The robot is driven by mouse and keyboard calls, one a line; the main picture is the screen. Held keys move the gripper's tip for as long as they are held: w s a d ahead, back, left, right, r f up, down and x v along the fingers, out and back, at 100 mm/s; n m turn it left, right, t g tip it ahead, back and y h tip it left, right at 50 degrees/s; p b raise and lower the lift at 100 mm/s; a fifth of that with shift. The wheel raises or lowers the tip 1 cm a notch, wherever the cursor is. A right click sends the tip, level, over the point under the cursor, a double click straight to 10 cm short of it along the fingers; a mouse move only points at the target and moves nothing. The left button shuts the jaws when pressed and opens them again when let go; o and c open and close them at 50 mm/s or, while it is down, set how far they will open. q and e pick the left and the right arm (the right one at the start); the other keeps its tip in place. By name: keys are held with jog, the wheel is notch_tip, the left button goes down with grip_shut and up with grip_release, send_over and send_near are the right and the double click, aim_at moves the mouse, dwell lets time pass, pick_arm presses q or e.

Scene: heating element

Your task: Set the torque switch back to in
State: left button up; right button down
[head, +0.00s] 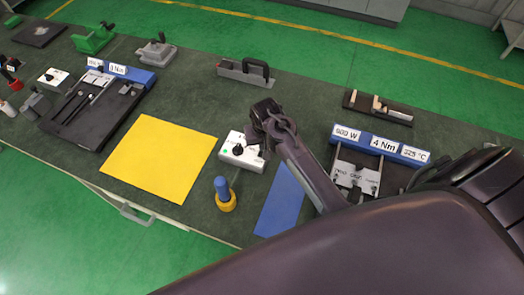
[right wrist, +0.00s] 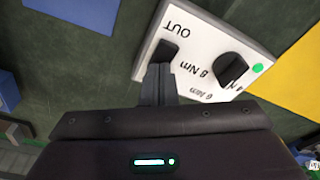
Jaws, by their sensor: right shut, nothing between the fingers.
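The white control box (head: 242,150) stands mid-table in the head view. In the right wrist view the white box (right wrist: 205,45) shows a black switch (right wrist: 166,51) beside the word OUT. It also carries a black knob (right wrist: 231,69) with Nm marks and a lit green lamp (right wrist: 258,68). My right gripper (head: 260,138) is over the right part of the box. In the wrist view its shut fingers (right wrist: 158,72) are empty, with their tips at the switch's edge. I cannot tell whether they touch it. The switch's lower side is partly hidden. My left gripper is not in view.
A yellow mat (head: 160,158) lies left of the box. A blue-handled tool in a yellow base (head: 225,196) stands in front. A fixture with a blue label bar (head: 380,147) is at right, partly behind my arm. A grey handled block (head: 245,72) stands behind.

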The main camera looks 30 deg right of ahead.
jog(key=shift+s+f, duration=0.15)
notch_tip(320, 180, up, 2)
jog(key=shift+r+p, duration=0.25)
jog(key=shift+p, duration=0.95)
jog(key=shift+r, duration=2.3)
